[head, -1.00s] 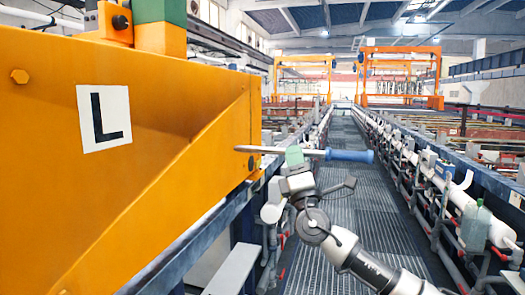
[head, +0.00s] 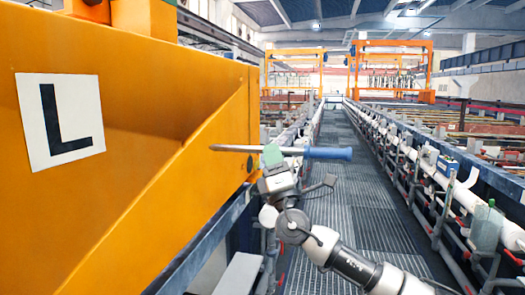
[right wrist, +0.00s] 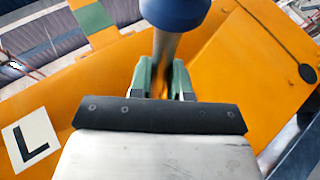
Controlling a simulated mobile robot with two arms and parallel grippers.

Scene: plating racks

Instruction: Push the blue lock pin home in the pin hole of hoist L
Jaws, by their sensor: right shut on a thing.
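The lock pin, with a blue handle (head: 328,153) and a bare metal shaft (head: 238,148), lies nearly level in the head view, its tip pointing left. My right gripper (head: 272,155) is shut on the shaft near the handle. The orange hoist L (head: 130,180), with a white L plate (head: 60,120), fills the left side. The pin tip overlaps its face in the picture; I cannot tell whether they touch. In the right wrist view the blue handle end (right wrist: 175,10) is near, and green fingertips flank the shaft. A dark round spot (right wrist: 306,72) there may be the pin hole. My left gripper is out of view.
A grated walkway (head: 350,190) runs away behind my right arm. White pipes and a rail (head: 420,170) line its right side. More orange hoist frames (head: 395,70) stand far back. A dark blue beam (head: 200,245) runs below hoist L.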

